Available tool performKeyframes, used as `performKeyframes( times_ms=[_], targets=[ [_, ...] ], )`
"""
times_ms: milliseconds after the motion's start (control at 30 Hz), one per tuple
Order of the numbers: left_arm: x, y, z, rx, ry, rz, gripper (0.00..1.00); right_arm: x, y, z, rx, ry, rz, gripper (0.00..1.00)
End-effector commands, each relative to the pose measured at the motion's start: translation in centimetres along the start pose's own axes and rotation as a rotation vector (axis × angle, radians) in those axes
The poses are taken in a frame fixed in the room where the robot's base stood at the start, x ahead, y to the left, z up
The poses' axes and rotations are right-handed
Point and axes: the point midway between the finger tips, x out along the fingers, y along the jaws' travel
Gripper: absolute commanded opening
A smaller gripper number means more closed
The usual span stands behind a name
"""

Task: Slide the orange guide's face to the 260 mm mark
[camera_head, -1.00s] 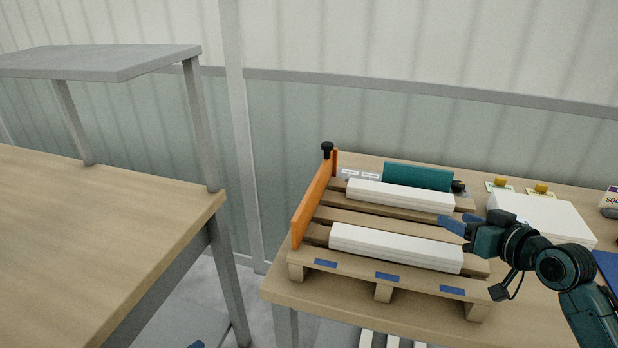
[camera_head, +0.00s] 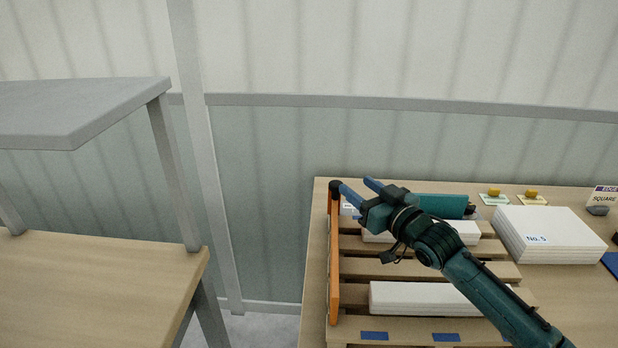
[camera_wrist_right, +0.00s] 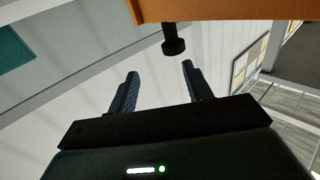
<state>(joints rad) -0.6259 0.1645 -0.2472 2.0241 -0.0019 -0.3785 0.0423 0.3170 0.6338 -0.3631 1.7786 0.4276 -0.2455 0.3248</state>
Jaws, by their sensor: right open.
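The orange guide (camera_head: 335,265) stands upright along the left end of the wooden pallet, with a black knob (camera_head: 335,187) at its far end. My right gripper (camera_head: 356,184) is open, its blue fingers pointing at the knob from the right. In the right wrist view the knob (camera_wrist_right: 173,46) hangs from the orange guide (camera_wrist_right: 215,9) just beyond the open fingertips (camera_wrist_right: 160,72), apparently not gripped. A small white label (camera_head: 349,207) near the guide's far end is mostly hidden by my gripper. I cannot read any millimetre marks. My left gripper is not in view.
White bars (camera_head: 415,297) lie across the pallet slats (camera_head: 400,268). A teal block (camera_head: 445,206) sits at the back behind my forearm. A stack of white sheets (camera_head: 548,236) stands to the right. An empty wooden table (camera_head: 90,290) is at the left, across a gap.

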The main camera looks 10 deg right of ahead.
Motion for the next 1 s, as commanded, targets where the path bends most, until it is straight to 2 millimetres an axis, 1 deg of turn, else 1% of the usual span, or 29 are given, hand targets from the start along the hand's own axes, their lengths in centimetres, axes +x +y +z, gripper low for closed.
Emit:
performKeyframes(
  times_ms=[33,133,267,500,600,767,1000],
  targets=[
    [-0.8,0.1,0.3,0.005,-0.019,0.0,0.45,0.1,-1.1,0.4,-0.021,-0.008,-0.018,0.5],
    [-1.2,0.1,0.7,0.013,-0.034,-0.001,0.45,0.6,-2.1,1.0,-0.043,-0.013,-0.034,0.5],
    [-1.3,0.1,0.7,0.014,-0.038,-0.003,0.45,2.1,-2.2,1.1,-0.045,-0.013,-0.035,0.5],
    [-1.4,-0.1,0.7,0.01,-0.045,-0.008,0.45,5.9,-2.3,1.1,-0.046,-0.014,-0.034,0.5],
    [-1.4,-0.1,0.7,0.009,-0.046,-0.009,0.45,6.9,-2.3,1.2,-0.045,-0.014,-0.034,0.5],
    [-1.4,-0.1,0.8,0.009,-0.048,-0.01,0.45,7.7,-2.4,1.3,-0.045,-0.015,-0.034,0.5],
    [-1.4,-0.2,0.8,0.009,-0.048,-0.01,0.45,7.7,-2.4,1.3,-0.044,-0.015,-0.034,0.5]
  ],
)
